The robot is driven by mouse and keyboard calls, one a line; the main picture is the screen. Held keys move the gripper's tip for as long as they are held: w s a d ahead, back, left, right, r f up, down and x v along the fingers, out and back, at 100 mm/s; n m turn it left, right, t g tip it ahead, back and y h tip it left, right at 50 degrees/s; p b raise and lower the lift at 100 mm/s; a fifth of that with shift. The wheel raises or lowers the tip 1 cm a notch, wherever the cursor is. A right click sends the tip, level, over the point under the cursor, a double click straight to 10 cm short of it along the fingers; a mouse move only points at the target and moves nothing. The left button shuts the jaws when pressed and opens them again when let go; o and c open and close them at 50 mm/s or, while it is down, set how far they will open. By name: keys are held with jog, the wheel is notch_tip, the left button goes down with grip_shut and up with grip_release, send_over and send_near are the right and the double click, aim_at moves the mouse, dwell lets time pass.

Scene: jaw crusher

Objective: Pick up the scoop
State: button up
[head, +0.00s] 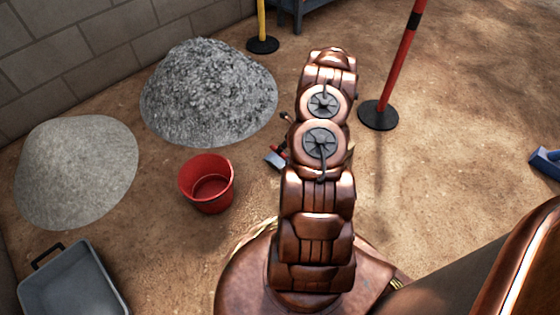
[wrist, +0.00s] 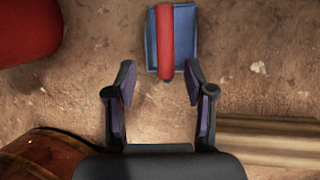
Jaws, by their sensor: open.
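The scoop has a blue-grey pan and a thick red handle (wrist: 165,45). It lies on the dirt at the top middle of the wrist view, with the handle running up and down the picture. In the head view only a bit of the scoop (head: 273,160) shows at the left of my arm, which hides the rest. My gripper (wrist: 160,72) is open and empty. Its two fingertips are spread to either side of the scoop's lower end in the wrist view. I cannot tell its height above the scoop. My arm hides most of the gripper in the head view.
A red bucket (head: 207,184) stands left of the scoop. Behind are a dark gravel heap (head: 208,95) and a pale sand heap (head: 77,170). A grey tray (head: 72,285) lies lower left. A red post (head: 398,65) on a black base stands right. The dirt between is clear.

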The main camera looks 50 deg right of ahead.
jog(key=shift+b+x, duration=0.4)
jog(key=shift+x, duration=0.75)
jog(key=b, duration=0.3)
send_over(277, 162)
jog(key=s, duration=0.2)
jog(key=f, duration=0.4)
jog(key=shift+d+f, duration=0.3)
jog(key=shift+d, duration=0.1)
jog(key=shift+w+f, duration=0.1)
jog(key=shift+w, duration=0.1)
grip_shut()
